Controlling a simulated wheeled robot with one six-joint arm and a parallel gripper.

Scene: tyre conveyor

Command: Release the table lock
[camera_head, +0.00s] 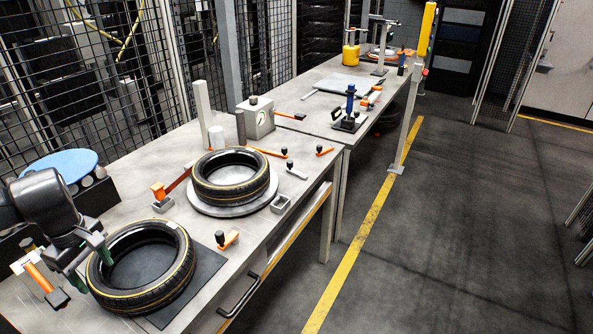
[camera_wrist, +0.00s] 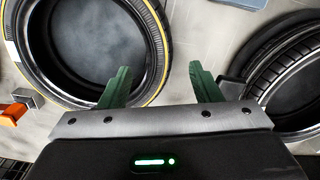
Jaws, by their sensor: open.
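My gripper (camera_head: 88,262) is at the left of the head view, beside the near tyre (camera_head: 173,287), with its green fingers apart and nothing between them. The open fingers (camera_wrist: 162,86) also show in the wrist view. A second tyre (camera_head: 232,180) lies on a round grey turntable (camera_head: 235,211). An orange and grey clamp-like block (camera_head: 161,199) stands at the turntable's left, with a red-orange bar beside it. I cannot tell which part is the table lock.
A dark mat (camera_head: 205,268) lies under the near tyre. A blue round-topped piece (camera_head: 65,164) is at the back left. A grey box (camera_head: 257,117), a post (camera_head: 202,115) and several black-knobbed levers stand beyond the turntable. The floor at right is clear.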

